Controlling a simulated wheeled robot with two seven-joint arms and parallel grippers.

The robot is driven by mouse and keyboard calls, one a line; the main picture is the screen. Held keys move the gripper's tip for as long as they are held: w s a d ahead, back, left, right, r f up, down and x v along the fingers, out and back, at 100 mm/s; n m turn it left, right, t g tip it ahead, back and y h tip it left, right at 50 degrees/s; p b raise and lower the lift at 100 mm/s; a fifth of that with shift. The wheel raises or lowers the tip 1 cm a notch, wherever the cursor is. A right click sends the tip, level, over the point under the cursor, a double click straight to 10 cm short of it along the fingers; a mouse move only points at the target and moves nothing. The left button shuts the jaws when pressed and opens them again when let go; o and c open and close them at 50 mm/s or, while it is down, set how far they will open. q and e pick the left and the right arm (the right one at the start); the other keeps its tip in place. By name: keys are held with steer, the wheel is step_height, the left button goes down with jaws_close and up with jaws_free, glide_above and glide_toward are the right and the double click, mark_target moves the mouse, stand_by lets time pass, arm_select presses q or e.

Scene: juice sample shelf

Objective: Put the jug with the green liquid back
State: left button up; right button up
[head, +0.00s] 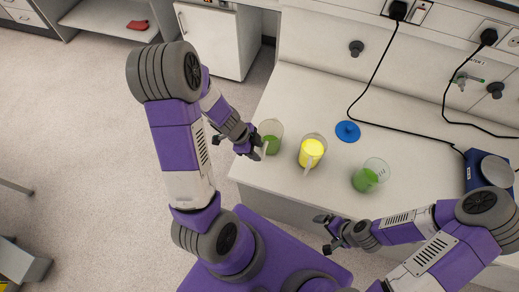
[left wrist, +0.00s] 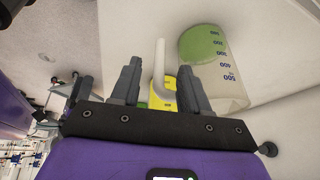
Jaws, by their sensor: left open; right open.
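A clear jug with green liquid (head: 271,138) stands at the left end of the bench. It also shows in the left wrist view (left wrist: 205,48), with blue volume marks. My left gripper (head: 251,145) is open beside this jug, on its handle side. In the left wrist view a pale handle (left wrist: 159,65) shows between the open fingers (left wrist: 158,82); I cannot tell whether they touch it. A second clear vessel with green liquid (head: 366,180) stands further right. A jug with yellow liquid (head: 312,151) stands between them. My right gripper (head: 324,233) is open and empty, in front of the bench.
A blue disc (head: 347,131) lies behind the vessels. A blue device (head: 486,171) is at the bench's right end. Black cables (head: 374,83) run from wall sockets onto the bench. The white bench top (head: 409,146) has free room between disc and device.

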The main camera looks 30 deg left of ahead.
arm_select(q)
steer(key=p+v, duration=0.4)
steer(key=v, duration=0.4)
steer(key=shift+r, duration=0.25)
steer(key=shift+s+a, duration=0.1)
